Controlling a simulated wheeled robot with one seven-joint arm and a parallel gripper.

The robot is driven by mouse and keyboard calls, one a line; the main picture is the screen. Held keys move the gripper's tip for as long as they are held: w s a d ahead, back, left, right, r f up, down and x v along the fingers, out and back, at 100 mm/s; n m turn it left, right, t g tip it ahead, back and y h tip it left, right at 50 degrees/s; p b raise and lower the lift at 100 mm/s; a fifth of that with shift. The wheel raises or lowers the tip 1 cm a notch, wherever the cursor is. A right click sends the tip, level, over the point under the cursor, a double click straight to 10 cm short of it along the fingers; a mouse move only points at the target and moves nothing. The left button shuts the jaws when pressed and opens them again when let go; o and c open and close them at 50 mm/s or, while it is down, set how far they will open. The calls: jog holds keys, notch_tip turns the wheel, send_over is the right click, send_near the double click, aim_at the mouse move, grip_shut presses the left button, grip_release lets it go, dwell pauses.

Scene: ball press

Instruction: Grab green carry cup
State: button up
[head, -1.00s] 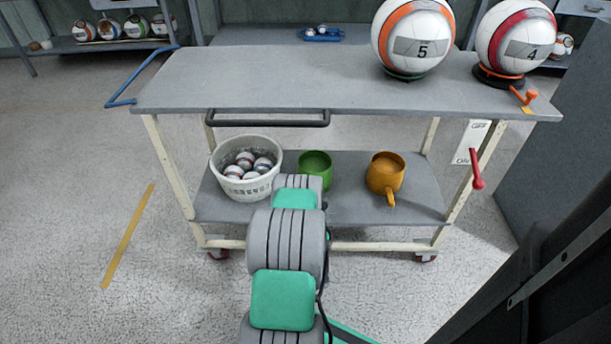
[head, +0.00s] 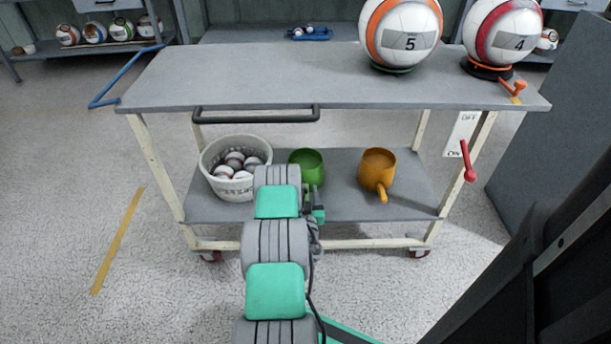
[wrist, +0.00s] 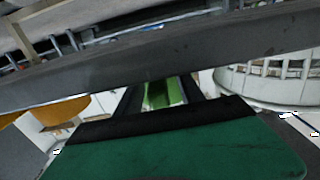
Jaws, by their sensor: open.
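The green cup (head: 305,160) stands upright on the cart's lower shelf, between the white basket and the orange cup. My arm covers part of it in the head view. My gripper (head: 315,192) is close to the cup's near side, its fingers mostly hidden behind the arm. In the wrist view a green part of the cup (wrist: 158,94) shows in the gap between the dark open fingers. I cannot tell whether a finger touches the cup.
The white basket (head: 212,180) with several balls stands left of the cup. The orange cup (head: 377,170) stands right, its handle toward me. The cart's top board (head: 250,80) lies above the shelf, with a dark bar (head: 255,116) at its near edge.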

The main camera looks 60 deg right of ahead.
jog(key=shift+c, duration=0.5)
grip_shut()
jog(key=shift+r, duration=0.15)
